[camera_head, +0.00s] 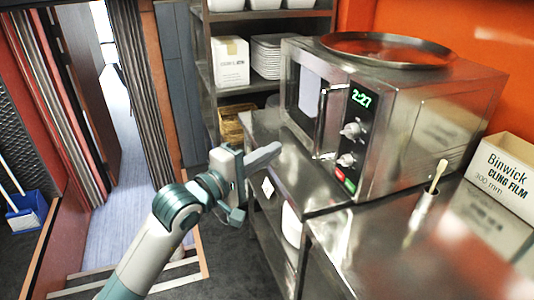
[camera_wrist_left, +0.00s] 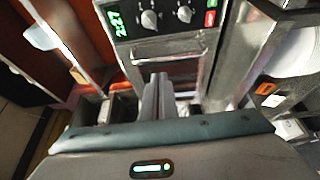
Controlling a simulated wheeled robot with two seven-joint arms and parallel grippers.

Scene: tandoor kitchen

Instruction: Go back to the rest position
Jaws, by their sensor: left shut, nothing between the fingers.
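My left gripper (camera_head: 264,155) reaches in from the lower left in the head view. Its fingers are together with nothing between them. They point right, toward the front of a steel microwave (camera_head: 420,115), and appear near the edge of the steel counter below it. In the left wrist view the shut fingers (camera_wrist_left: 157,95) point at the microwave's control panel (camera_wrist_left: 155,20), which has a green display and knobs. The microwave door looks closed in the head view. My right gripper is in neither view.
A round metal tray (camera_head: 388,50) lies on the microwave. A cling film box (camera_head: 505,175) and a brush in a metal holder (camera_head: 420,212) stand on the counter (camera_head: 385,255). Shelves (camera_head: 270,88) stand behind. A doorway and open floor (camera_head: 125,190) lie at left, with a blue dustpan (camera_head: 25,210).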

